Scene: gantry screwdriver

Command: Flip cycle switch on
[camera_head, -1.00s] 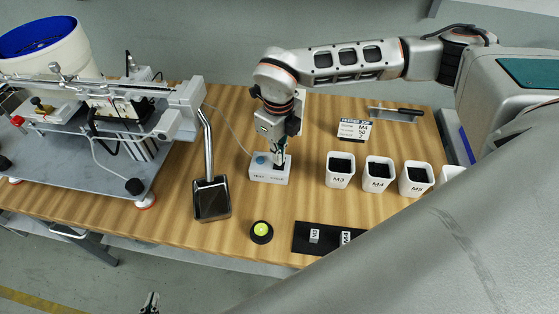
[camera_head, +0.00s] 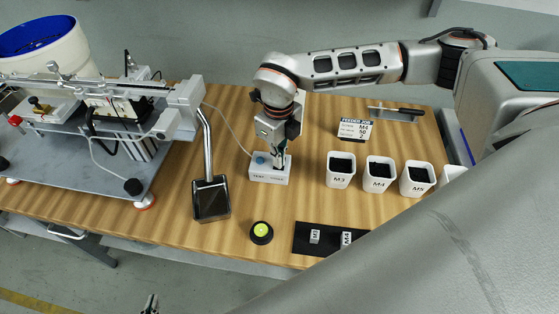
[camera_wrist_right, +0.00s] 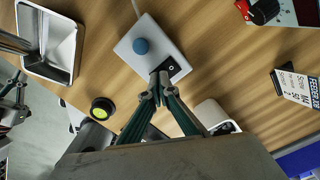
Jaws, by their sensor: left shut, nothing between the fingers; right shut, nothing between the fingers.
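A white control box (camera_head: 268,176) stands near the table's middle, with a blue button (camera_head: 261,160) on its left part and lettering on its front. In the right wrist view the box (camera_wrist_right: 150,30) shows the blue button (camera_wrist_right: 140,46) and a small black switch (camera_wrist_right: 172,65). My right gripper (camera_head: 280,165) is shut and empty, pointing down over the right part of the box. In the right wrist view its fingertips (camera_wrist_right: 160,86) are right beside the black switch; I cannot tell whether they touch it. The switch's position is unclear. My left gripper (camera_head: 150,303) is shut and empty at the bottom edge.
A yellow-green button (camera_head: 261,231) is in front. White bins (camera_head: 341,170), a feeder sign (camera_head: 355,129) and a black mat (camera_head: 312,245) lie right. Bare wood surrounds the box.

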